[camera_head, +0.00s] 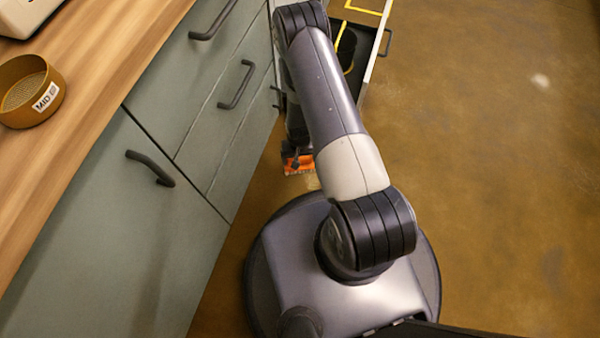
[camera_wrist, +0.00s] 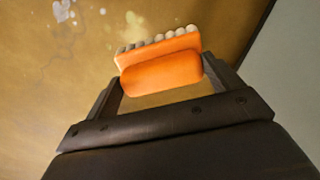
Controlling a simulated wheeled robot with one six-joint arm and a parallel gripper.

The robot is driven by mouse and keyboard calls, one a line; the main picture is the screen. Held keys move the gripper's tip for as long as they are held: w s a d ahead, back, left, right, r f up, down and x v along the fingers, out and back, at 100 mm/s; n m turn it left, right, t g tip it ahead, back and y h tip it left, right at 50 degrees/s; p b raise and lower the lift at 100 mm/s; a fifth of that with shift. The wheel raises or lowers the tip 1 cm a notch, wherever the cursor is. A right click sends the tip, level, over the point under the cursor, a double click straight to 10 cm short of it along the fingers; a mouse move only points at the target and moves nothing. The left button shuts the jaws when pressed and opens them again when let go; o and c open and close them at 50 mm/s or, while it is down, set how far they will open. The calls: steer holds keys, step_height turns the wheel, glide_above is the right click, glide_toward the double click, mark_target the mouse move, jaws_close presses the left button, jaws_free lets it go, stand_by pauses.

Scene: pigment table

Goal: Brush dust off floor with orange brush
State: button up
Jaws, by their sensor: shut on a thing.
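The orange brush (camera_wrist: 162,74) is held between the two fingers of my gripper (camera_wrist: 170,90) in the wrist view. Its pale bristles show along its far edge. In the head view the brush (camera_head: 298,163) is low beside the cabinet, partly hidden by my arm. Pale dust spots (camera_wrist: 62,12) lie on the brown floor (camera_wrist: 60,80) at the upper left of the wrist view. I cannot tell whether the bristles touch the floor.
Grey-green cabinets (camera_head: 130,235) with dark handles run along the left under a wooden counter (camera_head: 110,75). The floor at right is clear, with a pale spot (camera_head: 540,80).

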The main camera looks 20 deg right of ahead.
mark_target(300, 167)
steer(key=f+b, duration=0.1)
steer(key=f, duration=0.1)
steer(key=f+b, duration=0.1)
steer(key=f, duration=0.1)
steer(key=f+b, duration=0.1)
steer(key=f, duration=0.1)
steer(key=shift+s+f, duration=0.3)
steer(key=shift+f, duration=0.05)
steer(key=shift+f+b, duration=1.65)
steer(key=shift+f, duration=1.1)
steer(key=shift+f+b, duration=0.95)
steer(key=shift+b, duration=0.05)
